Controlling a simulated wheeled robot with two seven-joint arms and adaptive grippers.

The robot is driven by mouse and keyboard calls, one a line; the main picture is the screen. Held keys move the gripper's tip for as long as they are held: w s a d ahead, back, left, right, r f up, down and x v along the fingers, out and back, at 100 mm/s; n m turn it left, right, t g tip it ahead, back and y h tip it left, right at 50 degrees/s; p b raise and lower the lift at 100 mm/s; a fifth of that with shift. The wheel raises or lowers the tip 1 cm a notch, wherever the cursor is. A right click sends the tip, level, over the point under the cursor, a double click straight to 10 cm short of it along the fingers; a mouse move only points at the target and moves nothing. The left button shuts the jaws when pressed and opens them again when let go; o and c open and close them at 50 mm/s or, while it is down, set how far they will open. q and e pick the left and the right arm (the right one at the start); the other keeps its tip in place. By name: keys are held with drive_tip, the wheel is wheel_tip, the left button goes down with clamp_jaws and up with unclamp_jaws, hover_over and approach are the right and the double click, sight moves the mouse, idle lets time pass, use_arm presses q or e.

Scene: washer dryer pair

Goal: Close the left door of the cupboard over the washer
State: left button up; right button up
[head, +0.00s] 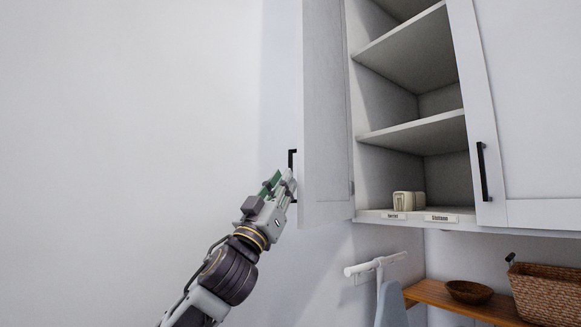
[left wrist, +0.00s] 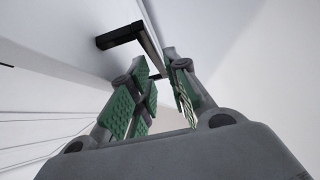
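The cupboard's left door (head: 326,110) stands swung wide open, seen nearly edge-on in the head view. Its black bar handle (head: 292,158) is on the far face near the free edge. The handle also shows in the left wrist view (left wrist: 124,36). My left gripper (head: 281,180) is at the handle's lower part. In the left wrist view my left gripper (left wrist: 156,68) has its green-padded fingers apart, with the handle bar running between or just beyond the tips. I cannot tell whether they touch it. My right gripper is not in view.
The cupboard's right door (head: 535,95) is closed, with a black handle (head: 482,171). Open shelves (head: 415,135) hold a small cream item (head: 408,201). Below are a white rail (head: 375,264) and a wooden shelf (head: 450,300) with a bowl (head: 469,292) and basket (head: 545,292). The left side is clear.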

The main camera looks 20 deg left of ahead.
use_arm(q)
drive_tip(key=shift+p+x, duration=0.9)
drive_tip(key=shift+x, duration=1.6)
clamp_jaws()
